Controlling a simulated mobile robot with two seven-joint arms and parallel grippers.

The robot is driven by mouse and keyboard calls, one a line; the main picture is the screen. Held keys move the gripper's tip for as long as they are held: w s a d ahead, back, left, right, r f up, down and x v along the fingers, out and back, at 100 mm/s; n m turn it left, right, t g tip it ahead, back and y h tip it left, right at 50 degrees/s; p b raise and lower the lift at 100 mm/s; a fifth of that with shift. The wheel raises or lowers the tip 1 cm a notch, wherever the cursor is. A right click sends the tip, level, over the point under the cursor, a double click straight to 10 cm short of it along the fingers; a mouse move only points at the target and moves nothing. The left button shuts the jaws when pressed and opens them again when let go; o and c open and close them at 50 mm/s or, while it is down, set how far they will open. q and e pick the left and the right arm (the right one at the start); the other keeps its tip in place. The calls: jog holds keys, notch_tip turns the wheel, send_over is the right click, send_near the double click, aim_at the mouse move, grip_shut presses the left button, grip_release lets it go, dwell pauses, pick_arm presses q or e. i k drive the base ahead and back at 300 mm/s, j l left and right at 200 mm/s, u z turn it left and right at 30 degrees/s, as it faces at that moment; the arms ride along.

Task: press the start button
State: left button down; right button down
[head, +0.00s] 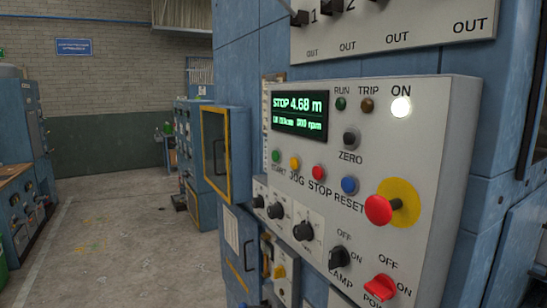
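The green start button (276,156) is the leftmost of the row of coloured buttons on the grey control panel (440,130), with START printed beneath it. To its right are the yellow jog button (295,163), the red stop button (319,172) and the blue reset button (349,185). The display (300,115) reads STOP 4.68 m, with a smaller second line. The ON lamp (401,107) glows white; the RUN lamp (341,103) looks dark green. Neither of my grippers shows in the head view.
A large red mushroom button (379,209) on a yellow disc sticks out at the panel's right. Black knobs (303,231) and a red power switch (380,288) sit below. A yellow-framed box (216,155) stands left of the panel. The concrete floor (130,240) at left is open.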

aim_at(275, 155)
jog(key=i+j+z, duration=0.1)
jog(key=z, duration=0.3)
jog(key=j+z, duration=0.2)
jog(key=z, duration=0.25)
jog(key=i+j+z, duration=0.2)
jog(key=j, duration=0.2)
jog(key=k+j+z, duration=0.2)
jog(key=j, duration=0.2)
jog(key=i+j, duration=0.1)
jog(key=j, duration=0.7)
jog(key=j+z, duration=0.15)
jog(key=j, duration=0.65)
jog(key=i, duration=0.05)
